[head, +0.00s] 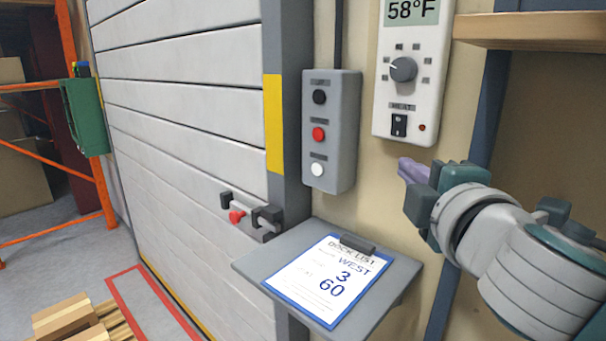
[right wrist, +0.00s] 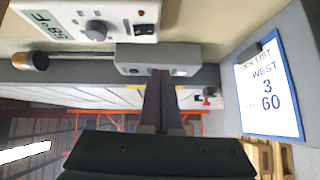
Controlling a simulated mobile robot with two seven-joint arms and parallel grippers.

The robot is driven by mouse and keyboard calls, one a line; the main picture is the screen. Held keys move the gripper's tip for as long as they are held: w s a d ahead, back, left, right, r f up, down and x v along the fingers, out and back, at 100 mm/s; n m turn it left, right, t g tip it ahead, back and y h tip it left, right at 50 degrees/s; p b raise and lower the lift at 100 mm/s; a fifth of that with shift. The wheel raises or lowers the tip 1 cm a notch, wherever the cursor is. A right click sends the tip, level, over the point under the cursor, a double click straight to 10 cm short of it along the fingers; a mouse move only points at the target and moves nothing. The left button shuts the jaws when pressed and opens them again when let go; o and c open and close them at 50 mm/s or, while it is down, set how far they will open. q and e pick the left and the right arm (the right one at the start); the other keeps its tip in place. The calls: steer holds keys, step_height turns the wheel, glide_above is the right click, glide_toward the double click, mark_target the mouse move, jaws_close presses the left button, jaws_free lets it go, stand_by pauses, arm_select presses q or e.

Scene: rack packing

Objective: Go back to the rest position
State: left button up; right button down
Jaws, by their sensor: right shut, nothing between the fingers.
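My right gripper (head: 408,171) reaches in from the right side of the head view, its purplish fingertips pointing left, just below the thermostat and right of the button box. In the right wrist view its dark fingers (right wrist: 159,76) are together, with nothing between them, and they overlap the middle of the button box (right wrist: 130,58). Whether they touch anything is not clear. My left gripper is in neither view.
A thermostat (head: 425,72) reading 58°F and a grey button box (head: 346,130) are on the wall. A grey shelf (head: 256,269) with a clipboard (head: 331,281) juts out below. A latch (head: 250,215) sits on the roller door (head: 180,130). A wooden shelf (head: 540,30) is upper right.

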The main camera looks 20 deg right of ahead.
steer(key=shift+s+a, duration=0.15)
steer(key=shift+s, duration=0.3)
steer(key=shift+f, duration=0.1)
steer(key=s+a+f+m+g+y, duration=0.2)
steer(key=s+a+f+m+g, duration=0.25)
steer(key=s, duration=0.25)
steer(key=s+a+f+m+g+y, duration=0.25)
steer(key=s+f+g, duration=0.2)
steer(key=s, duration=0.25)
steer(key=s+a+f+m+g+y, duration=0.25)
steer(key=s+a+f+m, duration=0.2)
steer(key=s, duration=0.35)
step_height(320, 180, up, 30)
steer(key=s+g+p, duration=0.1)
steer(key=p, duration=3)
steer(key=shift+r, duration=0.15)
steer(key=shift+a+n, duration=0.1)
steer(key=shift+n, duration=0.15)
